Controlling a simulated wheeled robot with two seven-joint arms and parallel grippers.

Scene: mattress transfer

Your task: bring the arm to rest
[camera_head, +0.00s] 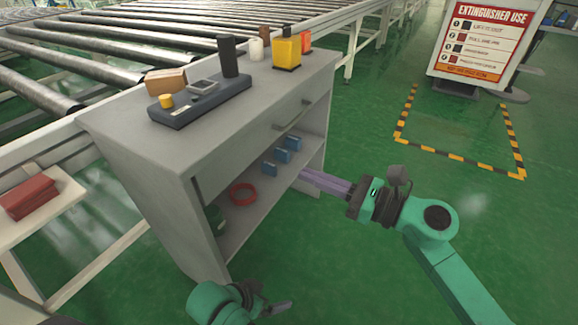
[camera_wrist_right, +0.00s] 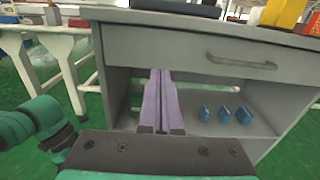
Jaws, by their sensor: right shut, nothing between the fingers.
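My right gripper (camera_head: 304,178) reaches in from the right in the head view. Its purple fingers are together and empty, pointing at the open front of the grey cabinet (camera_head: 165,185). In the right wrist view the right gripper (camera_wrist_right: 160,73) shows its two fingers side by side in front of the cabinet's open shelf, below the drawer. Whether the fingertips touch or enter the cabinet is hard to tell. My left gripper (camera_head: 288,305) is low in the head view, in front of the cabinet's lower corner. It is seen from the side, so its opening is unclear.
A dark tray (camera_head: 205,103), a cardboard box (camera_head: 166,80) and a yellow container (camera_head: 287,52) stand on top. A roller conveyor (camera_head: 120,55) runs behind.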

